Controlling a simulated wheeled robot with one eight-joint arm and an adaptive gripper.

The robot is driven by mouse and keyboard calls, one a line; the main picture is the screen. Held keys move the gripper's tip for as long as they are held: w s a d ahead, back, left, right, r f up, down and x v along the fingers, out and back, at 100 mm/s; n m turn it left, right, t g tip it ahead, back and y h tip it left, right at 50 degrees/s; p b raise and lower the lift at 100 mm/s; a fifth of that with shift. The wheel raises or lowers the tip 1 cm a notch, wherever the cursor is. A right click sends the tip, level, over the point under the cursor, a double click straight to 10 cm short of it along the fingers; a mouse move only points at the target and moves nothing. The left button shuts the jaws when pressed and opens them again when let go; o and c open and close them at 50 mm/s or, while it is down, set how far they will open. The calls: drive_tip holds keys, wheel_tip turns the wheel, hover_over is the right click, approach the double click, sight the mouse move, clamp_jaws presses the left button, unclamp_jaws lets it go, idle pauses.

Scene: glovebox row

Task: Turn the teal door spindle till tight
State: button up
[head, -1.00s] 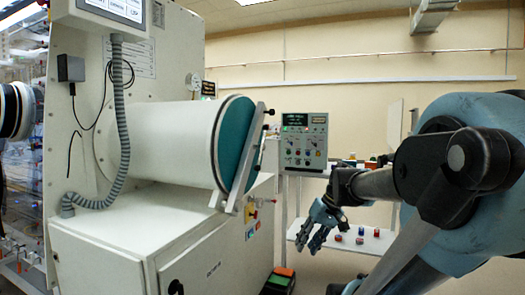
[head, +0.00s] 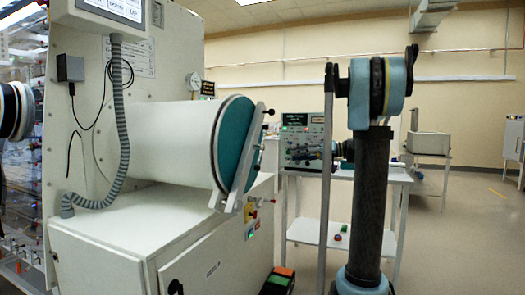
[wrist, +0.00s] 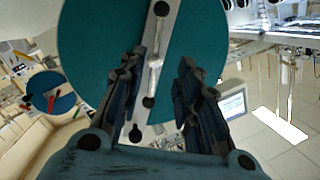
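The teal door (head: 236,140) closes the end of the white cylinder in the head view, with a slanted metal bar (head: 246,160) across it. In the wrist view the teal door (wrist: 92,50) fills the upper middle. The spindle's pale handle rod (wrist: 155,72), with dark knobs, lies in front of the bar. My gripper (wrist: 162,60) is open, its two dark fingers left and right of the rod in the picture. No contact shows; the depth gap is hard to judge. In the head view my gripper (head: 308,155) is right of the door, apart from it.
A control box (head: 305,135) stands behind my gripper on a white table (head: 380,172). A gauge (head: 194,82) sits above the cylinder. The white cabinet (head: 130,250) is below it. Open floor (head: 465,220) lies to the right.

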sight(261, 150)
drive_tip(key=shift+n+y, duration=0.6)
drive_tip(key=w+a, duration=0.1)
drive_tip(key=a, duration=0.4)
drive_tip(key=w+a+r, duration=0.1)
drive_tip(key=w+a, duration=0.1)
drive_tip(key=a, duration=0.3)
drive_tip(key=w+a, duration=0.1)
drive_tip(key=a, duration=0.4)
drive_tip(key=shift+w+a+r, duration=0.25)
drive_tip(key=shift+w+r, duration=0.05)
drive_tip(key=shift+r, duration=0.05)
clamp_jaws()
drive_tip(key=shift+d, duration=0.15)
drive_tip(key=shift+a, duration=0.2)
